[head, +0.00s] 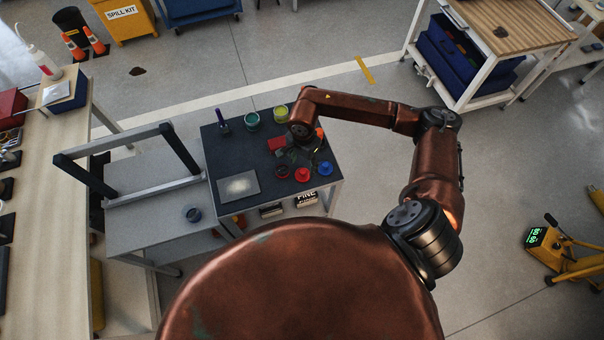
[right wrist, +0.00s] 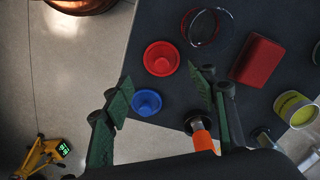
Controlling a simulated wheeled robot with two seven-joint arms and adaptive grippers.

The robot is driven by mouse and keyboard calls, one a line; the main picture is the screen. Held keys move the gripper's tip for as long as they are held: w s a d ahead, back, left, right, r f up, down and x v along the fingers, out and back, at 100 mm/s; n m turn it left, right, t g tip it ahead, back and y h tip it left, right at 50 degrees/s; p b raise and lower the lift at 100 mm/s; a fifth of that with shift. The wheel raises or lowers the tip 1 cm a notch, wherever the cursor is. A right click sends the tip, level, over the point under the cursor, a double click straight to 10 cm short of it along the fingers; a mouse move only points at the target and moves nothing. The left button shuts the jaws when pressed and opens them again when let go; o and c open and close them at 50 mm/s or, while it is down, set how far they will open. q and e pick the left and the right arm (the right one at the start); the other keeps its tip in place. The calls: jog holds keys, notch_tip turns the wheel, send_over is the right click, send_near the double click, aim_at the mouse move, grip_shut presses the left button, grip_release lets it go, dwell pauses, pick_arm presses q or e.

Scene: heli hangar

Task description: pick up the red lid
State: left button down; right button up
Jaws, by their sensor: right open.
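The red lid (head: 303,175) lies on the dark table top (head: 222,160), near its front right part. In the right wrist view the red lid (right wrist: 161,58) is a round disc with a raised middle, just beyond the fingertips. My right gripper (head: 302,156) is above the table, behind the lid in the head view. In the right wrist view the right gripper (right wrist: 162,80) is open, its green fingers apart with nothing held. A blue lid (right wrist: 146,102) shows between the fingers; it is right of the red lid in the head view (head: 326,168). My left gripper is not in view.
Near the red lid are a clear round container with a red rim (right wrist: 207,27), a red box (right wrist: 257,60) and an orange-handled tool (right wrist: 203,141). Two open cans (head: 252,120) stand at the back. A grey plate (head: 238,187) lies at the left.

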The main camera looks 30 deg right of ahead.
aim_at(303, 171)
jog(key=f, duration=0.6)
jog(key=shift+w+f, duration=0.2)
jog(key=shift+f, duration=0.15)
jog(key=shift+c, duration=0.4)
jog(key=c, duration=0.5)
